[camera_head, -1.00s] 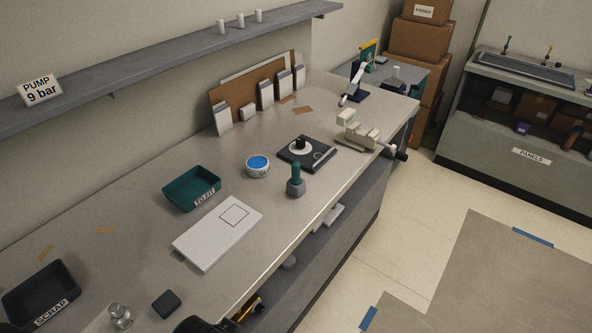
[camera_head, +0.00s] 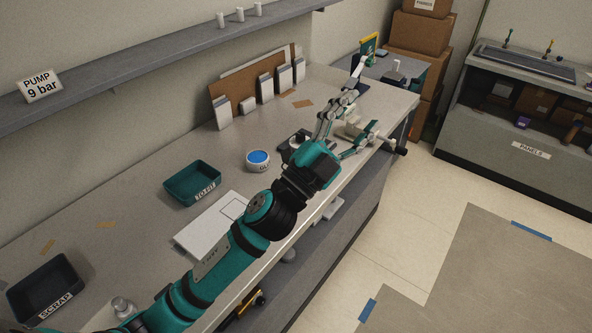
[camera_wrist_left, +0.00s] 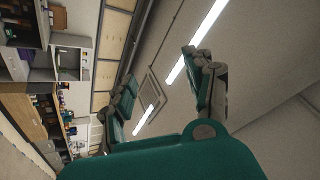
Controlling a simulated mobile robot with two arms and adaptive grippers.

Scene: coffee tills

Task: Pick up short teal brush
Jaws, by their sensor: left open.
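The short teal brush is hidden now in the head view, behind my left arm. Earlier it stood upright in a grey base near the bench's front edge, right of the white board. My left gripper (camera_head: 361,111) is open over the right part of the bench, with its fingers spread and nothing seen between them. It is beyond the brush's earlier spot, near the beige vice (camera_head: 352,131). In the left wrist view the open fingers (camera_wrist_left: 160,65) show against the ceiling and lamps, with no brush in sight. My right gripper is not in view.
On the bench are a teal tray (camera_head: 192,184), a blue-topped tin (camera_head: 258,161), a white board (camera_head: 206,231), a dark scrap tray (camera_head: 45,289) and a black plate (camera_head: 288,146) partly covered by my gripper. A shelf (camera_head: 160,58) overhangs the back. Floor at right is clear.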

